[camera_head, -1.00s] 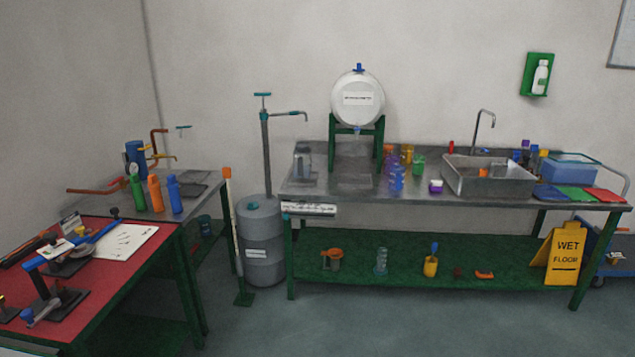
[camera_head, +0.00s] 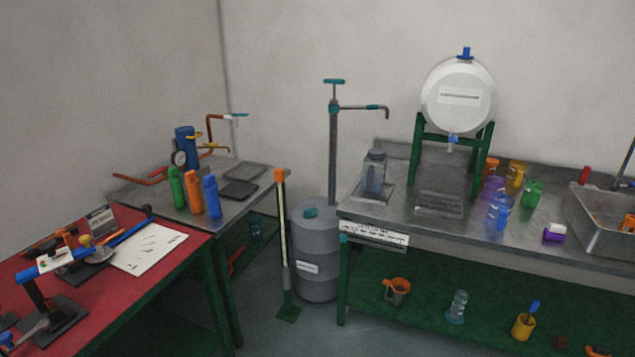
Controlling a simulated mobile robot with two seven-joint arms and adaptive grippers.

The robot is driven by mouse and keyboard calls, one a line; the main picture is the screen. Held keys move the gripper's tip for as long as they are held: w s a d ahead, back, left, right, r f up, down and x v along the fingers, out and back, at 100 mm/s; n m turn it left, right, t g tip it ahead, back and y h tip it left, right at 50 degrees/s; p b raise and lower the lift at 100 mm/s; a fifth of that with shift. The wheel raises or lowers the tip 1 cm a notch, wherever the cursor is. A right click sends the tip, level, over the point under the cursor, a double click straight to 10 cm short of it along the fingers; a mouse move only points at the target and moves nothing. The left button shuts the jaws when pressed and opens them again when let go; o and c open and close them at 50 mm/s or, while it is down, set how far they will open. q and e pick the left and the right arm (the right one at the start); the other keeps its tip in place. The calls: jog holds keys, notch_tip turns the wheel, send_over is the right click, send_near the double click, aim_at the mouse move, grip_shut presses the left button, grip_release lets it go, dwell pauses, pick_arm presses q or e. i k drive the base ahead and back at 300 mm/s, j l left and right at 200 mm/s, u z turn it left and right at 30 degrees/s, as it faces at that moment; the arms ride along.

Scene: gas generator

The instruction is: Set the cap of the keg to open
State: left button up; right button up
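The white keg (camera_head: 458,97) lies on its side on a green stand on the metal bench, right of the middle in the head view. A blue cap (camera_head: 465,53) sits on its top and a blue tap (camera_head: 453,140) is at its lower front. I cannot tell from here whether the cap is open or closed. Neither of my grippers shows in the head view.
A grey drum (camera_head: 316,262) with a tall hand pump stands left of the metal bench (camera_head: 400,207). A red-topped table (camera_head: 170,262) with tools is at the left. Several coloured bottles stand near the keg. Grey floor shows between the tables.

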aim_at(308, 213)
jog(key=i+l+u, duration=0.3)
jog(key=i+l, duration=0.3)
jog(key=i, duration=0.15)
